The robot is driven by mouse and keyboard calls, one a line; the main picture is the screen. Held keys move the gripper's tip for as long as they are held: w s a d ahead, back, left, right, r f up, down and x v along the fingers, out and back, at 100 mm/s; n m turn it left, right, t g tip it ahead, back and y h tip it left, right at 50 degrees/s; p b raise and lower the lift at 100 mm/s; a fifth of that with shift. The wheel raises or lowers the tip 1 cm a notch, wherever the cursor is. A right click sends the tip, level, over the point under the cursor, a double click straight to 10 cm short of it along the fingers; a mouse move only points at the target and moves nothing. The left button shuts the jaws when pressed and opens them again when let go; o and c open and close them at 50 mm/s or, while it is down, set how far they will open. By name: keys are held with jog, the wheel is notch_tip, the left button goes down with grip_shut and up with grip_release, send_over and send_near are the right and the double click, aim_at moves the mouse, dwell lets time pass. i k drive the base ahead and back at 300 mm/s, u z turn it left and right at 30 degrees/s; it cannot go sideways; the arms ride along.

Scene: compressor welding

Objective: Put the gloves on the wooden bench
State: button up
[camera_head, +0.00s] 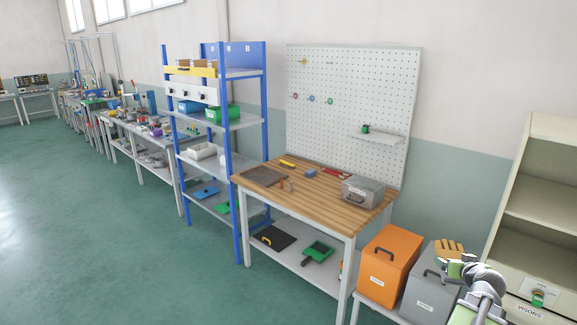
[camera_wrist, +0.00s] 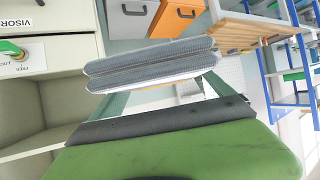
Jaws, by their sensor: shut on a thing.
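The gloves (camera_head: 450,247) are yellow-orange and show in the head view at the lower right, at the tip of my gripper (camera_head: 456,266). My gripper is shut on them and holds them up in front of the grey box. In the wrist view the ribbed grey pads of my gripper (camera_wrist: 150,62) lie close together and hide most of what they hold. The wooden bench (camera_head: 325,205) has a slatted top and stands left of my gripper, apart from it. Its slatted top also shows in the wrist view (camera_wrist: 240,32).
The bench top holds a metal toolbox (camera_head: 362,190), a dark mat (camera_head: 263,176) and small tools; its front middle is clear. An orange box (camera_head: 388,262) and a grey box (camera_head: 430,285) stand between the bench and my gripper. A beige cabinet (camera_head: 540,200) is at right.

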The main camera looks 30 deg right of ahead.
aim_at(312, 197)
jog(key=z, duration=0.3)
jog(key=i, duration=2.95)
jog(key=z, duration=0.05)
